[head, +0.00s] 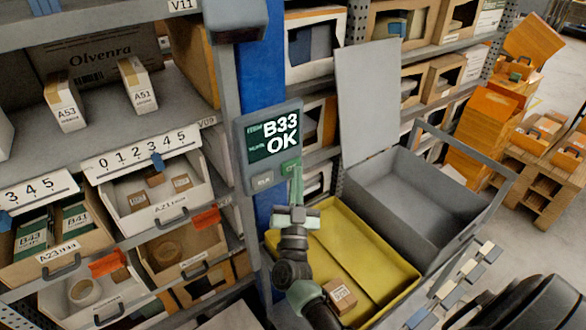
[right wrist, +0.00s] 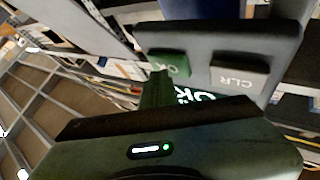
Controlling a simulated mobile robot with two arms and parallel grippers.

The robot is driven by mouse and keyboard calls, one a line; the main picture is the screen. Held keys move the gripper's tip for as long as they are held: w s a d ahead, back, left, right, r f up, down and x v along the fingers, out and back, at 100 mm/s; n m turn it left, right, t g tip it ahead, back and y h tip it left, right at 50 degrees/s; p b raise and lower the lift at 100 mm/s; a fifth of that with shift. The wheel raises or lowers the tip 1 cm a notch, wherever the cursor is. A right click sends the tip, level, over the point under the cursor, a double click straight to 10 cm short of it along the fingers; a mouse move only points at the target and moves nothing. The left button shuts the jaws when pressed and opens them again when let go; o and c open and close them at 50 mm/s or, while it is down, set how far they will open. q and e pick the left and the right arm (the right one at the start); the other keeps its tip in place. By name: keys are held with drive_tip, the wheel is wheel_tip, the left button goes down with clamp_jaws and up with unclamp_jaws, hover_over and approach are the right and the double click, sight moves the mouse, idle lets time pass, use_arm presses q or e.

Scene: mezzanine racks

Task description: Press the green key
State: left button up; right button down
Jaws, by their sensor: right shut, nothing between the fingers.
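The green key (head: 291,167) sits at the lower right of a grey terminal (head: 241,128) on a blue post. The terminal's screen reads "B33 OK". A grey CLR key (head: 262,181) is left of the green key. My right gripper (head: 297,172) is shut and empty, its fingertips close in front of the green key and partly covering it. In the right wrist view the green key (right wrist: 172,64), marked OK, is just beyond the fingertips (right wrist: 157,76). I cannot tell whether they touch it. My left gripper is not in view.
A yellow tray (head: 393,282) with a small brown box (head: 340,296) lies below the terminal, beside a grey open bin (head: 405,190). Racks with labelled bins (head: 150,222) stand at left. Orange crates on a pallet (head: 540,190) stand at far right.

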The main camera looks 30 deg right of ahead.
idle(0.5)
drive_tip(key=shift+s+p, duration=0.45)
drive_tip(key=shift+s, duration=0.4)
drive_tip(key=s, duration=0.1)
drive_tip(key=s+p, duration=0.1)
drive_tip(key=s, duration=0.1)
drive_tip(key=s+p, duration=0.1)
drive_tip(key=s, duration=0.1)
drive_tip(key=shift+d, duration=0.25)
drive_tip(key=shift+f, duration=0.1)
idle(0.5)
